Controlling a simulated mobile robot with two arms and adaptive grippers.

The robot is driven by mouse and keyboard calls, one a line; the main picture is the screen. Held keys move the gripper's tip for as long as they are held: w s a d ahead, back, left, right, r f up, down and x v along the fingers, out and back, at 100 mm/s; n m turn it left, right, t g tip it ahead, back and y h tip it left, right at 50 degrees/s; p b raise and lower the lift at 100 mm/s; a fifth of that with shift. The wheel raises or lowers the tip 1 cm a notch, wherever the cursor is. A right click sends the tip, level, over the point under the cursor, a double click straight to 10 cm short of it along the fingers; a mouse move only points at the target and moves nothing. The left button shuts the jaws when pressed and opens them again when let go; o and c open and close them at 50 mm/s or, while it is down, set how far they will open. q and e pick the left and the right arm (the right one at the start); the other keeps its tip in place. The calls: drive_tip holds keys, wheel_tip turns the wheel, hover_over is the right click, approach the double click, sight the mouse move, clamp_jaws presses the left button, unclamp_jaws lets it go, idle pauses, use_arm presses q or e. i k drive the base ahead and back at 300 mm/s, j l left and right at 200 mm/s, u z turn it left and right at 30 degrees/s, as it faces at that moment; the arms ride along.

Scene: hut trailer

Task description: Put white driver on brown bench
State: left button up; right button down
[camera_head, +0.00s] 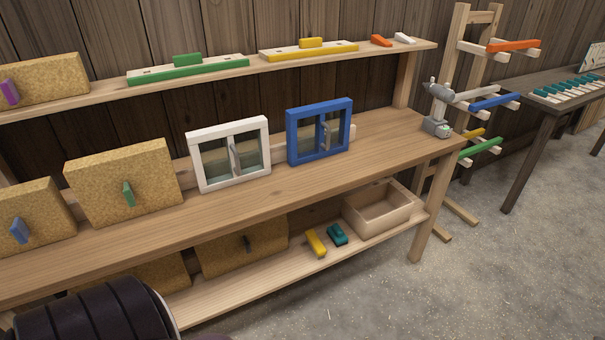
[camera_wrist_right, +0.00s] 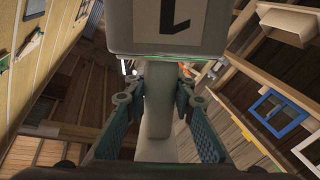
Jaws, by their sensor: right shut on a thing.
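My right gripper (camera_wrist_right: 160,96) is shut on a pale, whitish thing, likely the white driver (camera_wrist_right: 165,28). Its narrow handle runs between the two fingers, and a wide block marked with a dark "1" sits at the top of the right wrist view. Most of its far side is hidden. A long light-brown wooden bench (camera_head: 300,185) crosses the head view, likely the brown bench. The held thing and right gripper are not in the head view. My left gripper is in neither view.
A grey tool (camera_head: 436,122) stands at the bench's right end. White (camera_head: 228,153) and blue (camera_head: 319,132) window frames and cork-like boards stand along its top. The front strip is clear. A bin (camera_head: 378,210) sits below. A darker table (camera_head: 535,115) stands right.

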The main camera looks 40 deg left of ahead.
sight(405, 137)
drive_tip(key=i, duration=1.3)
drive_tip(key=i+l, duration=0.15)
drive_tip(key=i, duration=1.1)
drive_tip(key=i+u, duration=0.2)
drive_tip(key=u, duration=0.3)
drive_tip(key=i+l+u, duration=0.1)
drive_tip(key=u, duration=0.35)
drive_tip(key=i+u, duration=0.1)
drive_tip(key=u, duration=1.75)
